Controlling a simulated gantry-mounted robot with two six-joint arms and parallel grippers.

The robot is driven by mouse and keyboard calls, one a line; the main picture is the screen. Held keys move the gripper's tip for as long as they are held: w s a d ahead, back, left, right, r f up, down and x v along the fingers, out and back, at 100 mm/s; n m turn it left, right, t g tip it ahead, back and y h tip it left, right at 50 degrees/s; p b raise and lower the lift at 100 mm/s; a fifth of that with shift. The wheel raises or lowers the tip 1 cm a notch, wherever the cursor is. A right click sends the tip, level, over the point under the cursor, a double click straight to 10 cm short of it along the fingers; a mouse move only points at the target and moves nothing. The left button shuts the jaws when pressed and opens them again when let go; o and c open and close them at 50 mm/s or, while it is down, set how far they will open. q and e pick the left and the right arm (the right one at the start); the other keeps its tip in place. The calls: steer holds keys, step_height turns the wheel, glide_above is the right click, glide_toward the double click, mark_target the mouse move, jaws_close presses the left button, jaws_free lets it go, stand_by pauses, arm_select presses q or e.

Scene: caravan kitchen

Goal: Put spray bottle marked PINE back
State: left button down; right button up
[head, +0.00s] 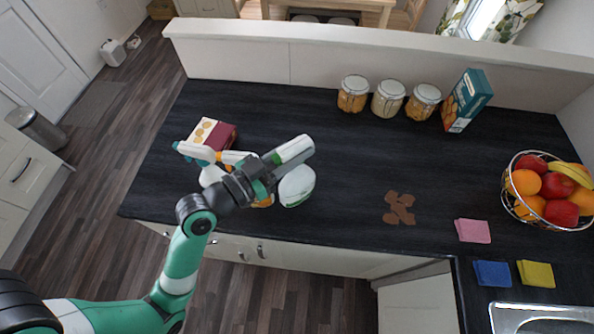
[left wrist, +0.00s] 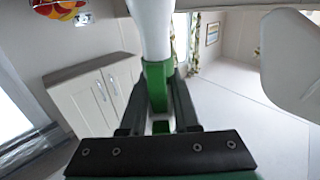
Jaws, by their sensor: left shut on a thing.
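My left gripper (head: 262,174) is over the left part of the dark counter, shut on a white-and-green thing. In the left wrist view a green collar (left wrist: 156,82) sits between the fingers (left wrist: 158,110), with a white part above it. It looks like a spray bottle; no PINE marking is readable. In the head view a white body with green (head: 297,188) shows beside the gripper. Another white spray bottle (head: 210,175), with orange and teal parts at its top, stands left of the gripper, partly hidden by my arm. My right gripper is out of view.
A maroon box (head: 222,136) lies behind the bottles. Jars (head: 388,98) and a teal box (head: 467,100) stand by the back ledge. A brown patch (head: 399,208) marks the counter. Cloths (head: 473,231), a fruit basket (head: 548,190) and a sink (head: 540,318) are right. Mid-counter is mostly clear.

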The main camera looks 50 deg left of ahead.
mark_target(296, 173)
arm_select(q)
steer(key=shift+f+b, duration=0.45)
steer(key=shift+f, duration=2.2)
steer(key=shift+f, duration=0.1)
steer(key=c, duration=0.6)
jaws_free()
steer(key=shift+c, duration=0.2)
